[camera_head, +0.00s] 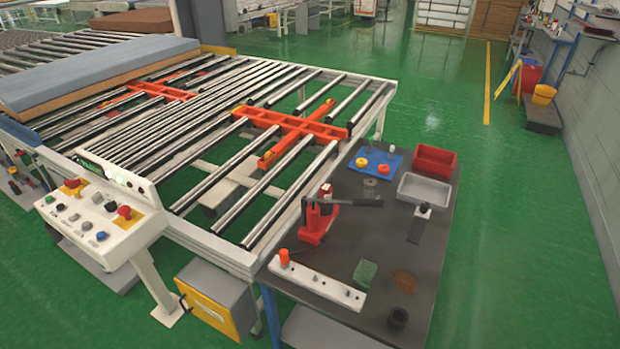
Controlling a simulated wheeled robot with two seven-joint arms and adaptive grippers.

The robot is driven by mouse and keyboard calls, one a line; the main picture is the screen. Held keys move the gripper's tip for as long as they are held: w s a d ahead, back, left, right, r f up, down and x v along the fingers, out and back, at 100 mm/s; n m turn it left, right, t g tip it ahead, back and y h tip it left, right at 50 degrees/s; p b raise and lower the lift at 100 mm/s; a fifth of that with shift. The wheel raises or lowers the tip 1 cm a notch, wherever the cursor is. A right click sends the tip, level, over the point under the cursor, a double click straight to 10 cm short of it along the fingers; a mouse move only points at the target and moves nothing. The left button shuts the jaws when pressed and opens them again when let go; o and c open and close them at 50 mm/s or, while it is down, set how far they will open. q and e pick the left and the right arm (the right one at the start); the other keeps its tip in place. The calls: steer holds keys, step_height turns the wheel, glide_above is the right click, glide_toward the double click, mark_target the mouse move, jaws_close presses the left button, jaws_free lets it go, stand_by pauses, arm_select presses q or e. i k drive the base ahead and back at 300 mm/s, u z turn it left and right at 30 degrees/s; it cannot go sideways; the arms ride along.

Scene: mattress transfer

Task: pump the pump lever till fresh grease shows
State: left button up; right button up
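A red pump (318,223) stands upright on the dark-topped side table (395,240), near its left edge beside the roller conveyor. Its dark pump lever (358,202) sticks out to the right, about level, above the tabletop. A small red and white part sits at the top of the pump. A long white bar (318,283) with several dark holes and an orange cap at its left end lies in front of the pump. I cannot make out any grease on it at this size. Neither of my grippers is in view, and nothing touches the lever.
The table also holds a green block (365,272), a brown patch (404,281), a black cup (398,317), a dark upright tool (419,222), a grey tray (424,189) and a red bin (435,160). A control panel (102,205) stands left.

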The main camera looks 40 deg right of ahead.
mark_target(358, 203)
steer(key=z, duration=2.1)
steer(key=k, duration=0.65)
steer(key=z, duration=0.8)
steer(key=i, duration=1.3)
steer(key=u, duration=1.1)
steer(key=i, duration=0.3)
steer(key=u, duration=0.3)
